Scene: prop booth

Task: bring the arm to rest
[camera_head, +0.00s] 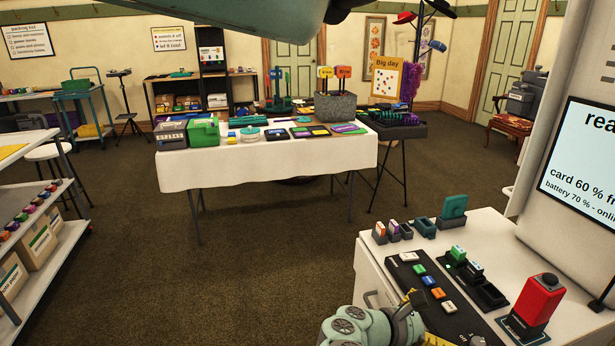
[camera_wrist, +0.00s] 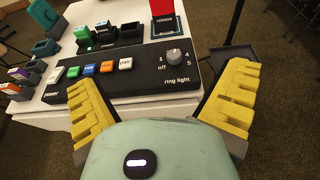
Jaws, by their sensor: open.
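My gripper (camera_wrist: 160,105) has two yellow ribbed fingers, spread wide apart with nothing between them. In the wrist view it is in front of a black control panel (camera_wrist: 145,83) with coloured buttons and a grey ring light knob (camera_wrist: 174,57). The knob shows beyond the gap between the fingers, apart from them. In the head view my arm's pale green wrist is at the bottom, beside the white cabinet, and the fingers are mostly cut off by the lower edge. The panel (camera_head: 407,272) also shows there on the cabinet top.
The white cabinet (camera_head: 379,284) carries a red device (camera_head: 537,302), small battery-like blocks in holders and a teal block (camera_head: 454,207). A screen (camera_head: 585,160) stands at right. A white-clothed table (camera_head: 265,160) with props stands further back. Open carpet (camera_head: 250,260) lies between.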

